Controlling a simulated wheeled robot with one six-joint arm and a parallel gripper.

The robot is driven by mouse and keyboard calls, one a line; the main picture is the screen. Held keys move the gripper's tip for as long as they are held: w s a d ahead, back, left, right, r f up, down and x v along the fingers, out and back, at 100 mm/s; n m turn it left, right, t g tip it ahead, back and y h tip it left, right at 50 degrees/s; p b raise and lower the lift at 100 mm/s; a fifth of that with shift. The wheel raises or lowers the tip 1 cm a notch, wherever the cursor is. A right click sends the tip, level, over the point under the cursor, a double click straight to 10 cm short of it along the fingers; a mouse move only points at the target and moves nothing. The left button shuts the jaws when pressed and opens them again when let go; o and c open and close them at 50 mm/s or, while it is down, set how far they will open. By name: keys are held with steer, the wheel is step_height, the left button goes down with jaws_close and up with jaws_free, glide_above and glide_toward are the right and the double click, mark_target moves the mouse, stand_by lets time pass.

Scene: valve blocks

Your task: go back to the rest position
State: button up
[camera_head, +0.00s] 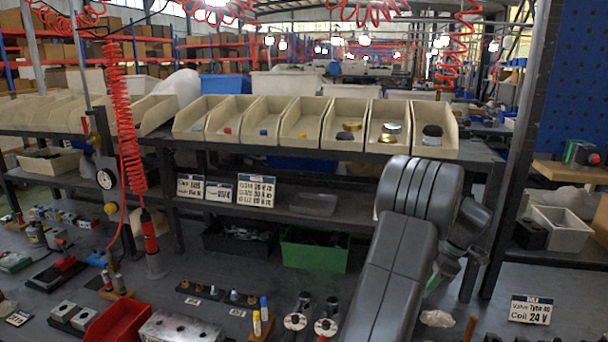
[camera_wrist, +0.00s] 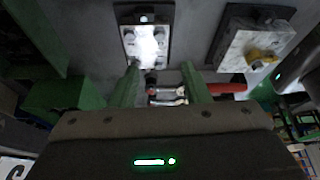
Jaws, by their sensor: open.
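My gripper (camera_wrist: 160,78) shows in the wrist view as two green fingers standing apart, with nothing held between them. Beyond the fingertips is a dark-framed block with a bright metal top (camera_wrist: 146,44). A tool with a red handle (camera_wrist: 225,88) and shiny metal parts (camera_wrist: 167,94) shows between and beside the fingers; I cannot tell its exact kind. In the head view my dark grey arm stands at the right of centre, and my gripper is not seen there.
A second metal block (camera_wrist: 254,48) with a yellow part lies to the right in the wrist view. In the head view, a row of beige bins (camera_head: 344,122) stands on the shelf. A red tray (camera_head: 118,321), a metal block (camera_head: 180,329) and a green crate (camera_head: 313,251) are below.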

steer(key=p+x, duration=0.2)
steer(key=x, duration=1)
steer(key=shift+a+f, duration=0.2)
steer(key=shift+f, duration=0.05)
steer(key=shift+d+m+t, duration=0.1)
steer(key=shift+m+t, duration=0.2)
steer(key=shift+m, duration=0.4)
steer(key=shift+s+r+m+t, duration=0.15)
steer(key=shift+m+t, duration=0.25)
steer(key=shift+m, duration=0.6)
steer(key=m, duration=0.2)
steer(key=m+t+h, duration=0.1)
steer(key=m, duration=0.1)
steer(key=m+h, duration=0.1)
steer(key=m, duration=0.1)
steer(key=shift+s+a+m+t, duration=0.1)
steer(key=shift+a+m+t, duration=0.2)
steer(key=shift+t, duration=0.1)
steer(key=m+h, duration=0.1)
steer(key=m, duration=0.3)
steer(key=shift+a+m+t+h, duration=0.15)
steer(key=shift+m+t+h, duration=0.15)
steer(key=shift+m+h, duration=0.1)
steer(key=shift+a+m+h, duration=0.1)
steer(key=shift+m+h, duration=0.7)
steer(key=shift+m, duration=1.2)
steer(key=shift+m, duration=0.3)
steer(key=shift+a, duration=0.1)
